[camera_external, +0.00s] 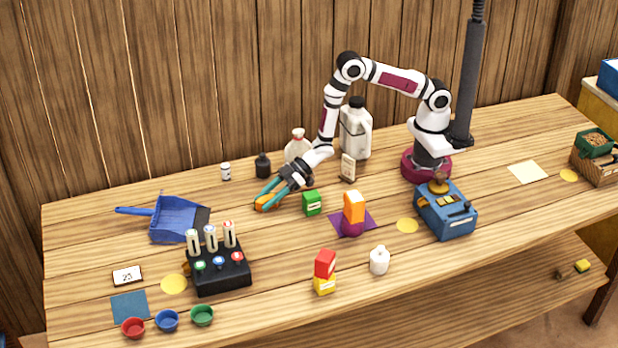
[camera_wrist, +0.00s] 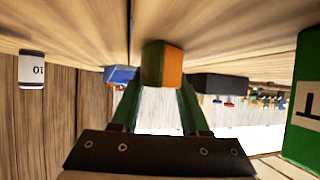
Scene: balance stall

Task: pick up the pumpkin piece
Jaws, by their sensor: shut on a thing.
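My gripper (camera_external: 268,193) reaches down and left to the back middle of the table, with teal fingers. It is shut on an orange piece (camera_external: 263,203), the pumpkin piece, which sits low at the fingertips, at or just above the table top. In the wrist view my gripper (camera_wrist: 160,85) holds the pumpkin piece (camera_wrist: 172,64) between its two green fingers. One face of it is orange and another is dark greenish. Whether it touches the table I cannot tell.
A green block (camera_external: 312,203) stands close right of the gripper. A blue dustpan (camera_external: 178,219) lies left, near a black rack (camera_external: 219,271). An orange block (camera_external: 354,207) tops a purple piece (camera_external: 351,228).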

